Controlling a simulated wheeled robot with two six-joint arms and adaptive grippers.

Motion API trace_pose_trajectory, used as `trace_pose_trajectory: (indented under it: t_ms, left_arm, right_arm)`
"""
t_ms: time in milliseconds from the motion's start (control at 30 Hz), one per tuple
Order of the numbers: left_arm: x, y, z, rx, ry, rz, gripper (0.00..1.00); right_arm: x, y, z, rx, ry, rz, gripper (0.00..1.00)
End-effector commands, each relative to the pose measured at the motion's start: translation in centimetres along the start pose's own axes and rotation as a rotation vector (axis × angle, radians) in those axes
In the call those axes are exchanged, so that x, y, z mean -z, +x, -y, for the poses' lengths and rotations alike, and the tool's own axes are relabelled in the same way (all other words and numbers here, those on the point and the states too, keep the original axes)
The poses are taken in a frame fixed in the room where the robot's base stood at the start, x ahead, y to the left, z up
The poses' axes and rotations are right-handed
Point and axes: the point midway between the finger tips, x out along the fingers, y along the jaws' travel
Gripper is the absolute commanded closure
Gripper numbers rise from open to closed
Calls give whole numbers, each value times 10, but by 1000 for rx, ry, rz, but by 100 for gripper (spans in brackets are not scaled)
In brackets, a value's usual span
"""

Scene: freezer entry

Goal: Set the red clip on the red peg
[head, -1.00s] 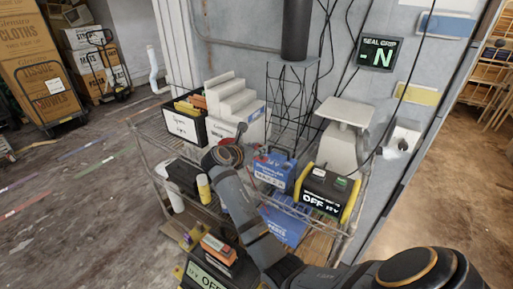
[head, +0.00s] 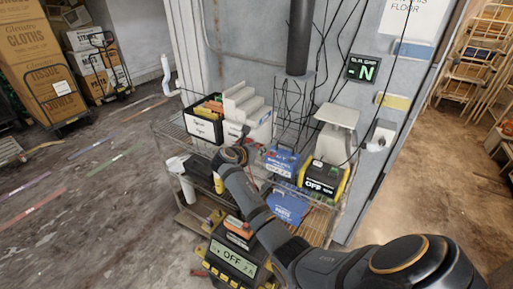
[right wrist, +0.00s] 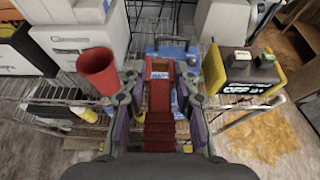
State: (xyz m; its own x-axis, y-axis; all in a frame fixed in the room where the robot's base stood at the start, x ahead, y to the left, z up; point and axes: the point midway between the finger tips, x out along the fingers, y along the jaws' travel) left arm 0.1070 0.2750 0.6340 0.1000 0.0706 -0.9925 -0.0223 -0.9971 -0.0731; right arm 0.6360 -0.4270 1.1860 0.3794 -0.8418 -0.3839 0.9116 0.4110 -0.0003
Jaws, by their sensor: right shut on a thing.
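My right gripper (right wrist: 160,101) is shut on the red clip (right wrist: 159,125), a long red piece with a ribbed lower part, seen between its fingers in the right wrist view. In the head view this gripper (head: 234,156) is above the cart's top shelf, just left of the blue battery (head: 281,162); the clip is mostly hidden there. The blue battery (right wrist: 172,52) shows beyond the clip's far end in the wrist view. A red tapered cup-like piece (right wrist: 98,72) is left of the fingers. I cannot make out the red peg for sure. My left gripper is not in view.
The wire cart (head: 165,138) also bears a black bin (head: 204,124), white stepped boxes (head: 249,116) and a black-yellow unit reading OFF (head: 322,178). Black cables hang along the wall. A display (head: 363,69) reads N. The floor at left is open.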

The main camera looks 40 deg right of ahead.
Motion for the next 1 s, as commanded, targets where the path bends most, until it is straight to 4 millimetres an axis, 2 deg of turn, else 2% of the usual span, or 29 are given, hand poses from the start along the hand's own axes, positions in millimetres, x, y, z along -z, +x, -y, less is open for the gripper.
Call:
trace_pose_trajectory:
  t_ms: [133, 467, 1000]
  left_arm:
    - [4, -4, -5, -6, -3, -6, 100]
    - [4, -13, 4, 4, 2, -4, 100]
    - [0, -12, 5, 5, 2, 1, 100]
  right_arm:
    - [-6, -2, 0, -1, 1, 1, 100]
    - [-20, -8, 0, 0, 1, 1, 100]
    - [-38, -16, 0, 0, 1, 1, 100]
